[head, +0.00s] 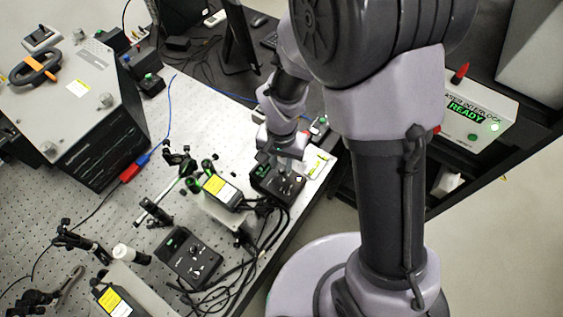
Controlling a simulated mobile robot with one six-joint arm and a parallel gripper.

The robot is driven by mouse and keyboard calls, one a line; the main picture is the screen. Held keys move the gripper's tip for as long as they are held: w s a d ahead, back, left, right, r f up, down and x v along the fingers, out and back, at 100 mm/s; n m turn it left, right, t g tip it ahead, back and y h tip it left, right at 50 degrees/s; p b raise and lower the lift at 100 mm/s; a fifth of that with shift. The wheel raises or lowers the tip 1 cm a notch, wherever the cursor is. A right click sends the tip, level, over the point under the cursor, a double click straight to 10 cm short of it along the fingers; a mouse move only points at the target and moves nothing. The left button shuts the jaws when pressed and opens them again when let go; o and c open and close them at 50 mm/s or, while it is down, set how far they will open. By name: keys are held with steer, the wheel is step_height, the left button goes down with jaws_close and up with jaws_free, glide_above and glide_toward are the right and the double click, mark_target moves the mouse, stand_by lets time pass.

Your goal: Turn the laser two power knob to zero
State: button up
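Two black control boxes with small knobs stand on the perforated bench. One black control box (265,182) is at the bench's right side, just below my gripper. The other black control box (173,262) is nearer the bottom of the picture. I cannot read which one belongs to laser two. My gripper (287,159) points down over the back of the right-hand box, close to its top. Its fingertips are too small and partly hidden, so I cannot tell whether they touch a knob or are open.
A laser head with a yellow label (221,187) stands left of the right-hand box; another yellow-labelled laser head (113,300) is lower left. Black cables (262,235) run along the bench edge. A large chamber (75,110) stands at left. An interlock box (478,118) reads READY.

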step_height(320, 180, down, 2)
jaws_close()
steer(key=shift+n, duration=0.3)
steer(key=shift+n+b, duration=0.4)
steer(key=shift+n, duration=2.6)
steer(key=shift+w, duration=0.1)
